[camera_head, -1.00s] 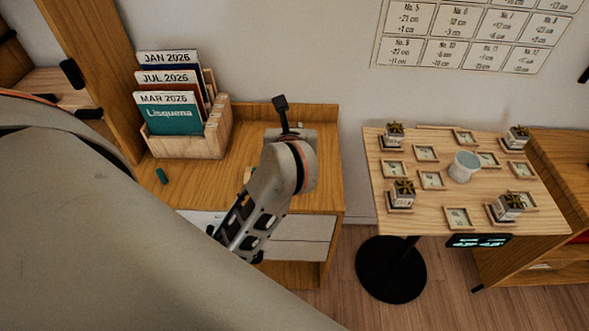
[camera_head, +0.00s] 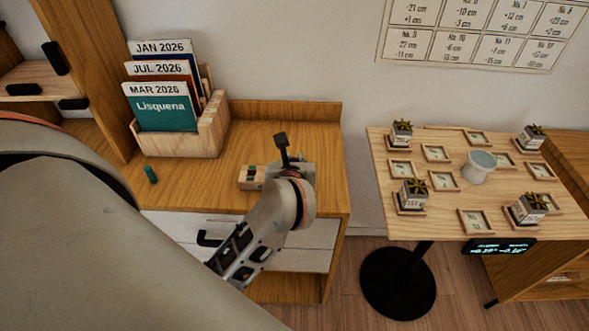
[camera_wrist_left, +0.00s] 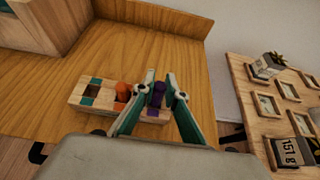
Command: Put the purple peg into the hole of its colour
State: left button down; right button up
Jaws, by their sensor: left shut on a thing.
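The wooden peg block (camera_head: 250,178) lies on the desk, partly hidden by my arm in the head view. The wrist view shows the block (camera_wrist_left: 98,83) with a teal-edged square hole at its left end and an orange peg (camera_wrist_left: 123,91) standing in its middle. My left gripper (camera_wrist_left: 161,84) is shut on the upright purple peg (camera_wrist_left: 158,97) at the block's right end. I cannot tell whether the peg's lower end is inside a hole or just above it. A teal peg (camera_head: 150,174) is on the desk, left of the block. My right gripper is out of view.
A wooden file box (camera_head: 190,139) with calendar folders stands at the desk's back left. Right of the desk, a small stand table (camera_head: 398,228) carries several boxed plants, small frames and a white cup (camera_head: 479,166). The desk (camera_head: 190,196) is clear between file box and block.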

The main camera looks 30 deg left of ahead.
pick_arm(q)
notch_tip(320, 180, down, 2)
jog(key=shift+f+b, duration=0.1)
jog(key=shift+b, duration=0.3)
jog(key=shift+r, duration=0.2)
jog(key=shift+f, duration=0.2)
jog(key=c, duration=2)
grip_release()
jog(key=shift+c, duration=0.2)
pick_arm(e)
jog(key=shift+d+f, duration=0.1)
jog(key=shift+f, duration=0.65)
pick_arm(q)
jog(key=shift+r, duration=0.15)
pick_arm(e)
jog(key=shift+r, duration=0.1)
pick_arm(q)
jog(key=shift+s+r, duration=0.1)
jog(key=shift+r, duration=0.1)
jog(key=p+v, duration=0.5)
jog(key=v, duration=0.6)
jog(key=shift+s+d, duration=0.25)
jog(key=shift+s, duration=0.05)
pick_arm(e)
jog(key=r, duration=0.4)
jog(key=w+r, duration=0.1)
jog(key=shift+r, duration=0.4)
